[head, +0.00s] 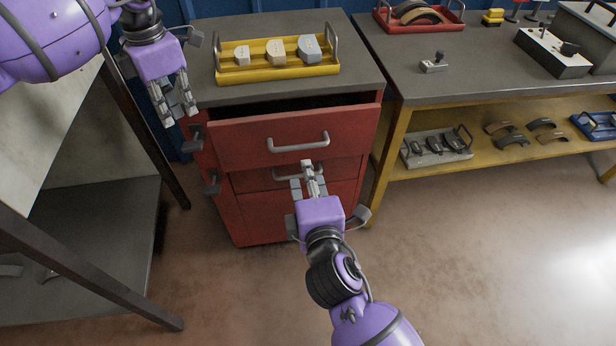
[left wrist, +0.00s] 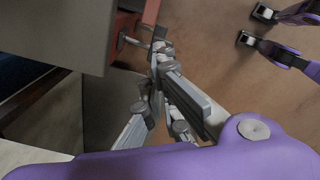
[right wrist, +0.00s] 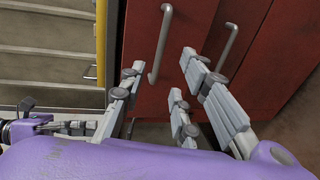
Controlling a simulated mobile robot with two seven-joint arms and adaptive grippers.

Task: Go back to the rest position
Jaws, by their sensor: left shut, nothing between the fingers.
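My left gripper (head: 180,108) is in the upper left of the head view, beside the left side of the red drawer cabinet (head: 218,205). Its fingers are shut with nothing between them; they also show in the left wrist view (left wrist: 158,62). My right gripper (head: 308,175) points at the cabinet front, in front of the second drawer's handle (head: 282,176), which it partly hides. In the right wrist view its fingers (right wrist: 165,75) are spread and empty, with a drawer handle (right wrist: 160,45) beyond them. I cannot tell whether they touch it.
The top drawer (head: 290,138) stands partly pulled out. A workbench (head: 440,95) with a lower shelf is at the right, and a grey table (head: 90,240) at the left. The floor at front right is clear.

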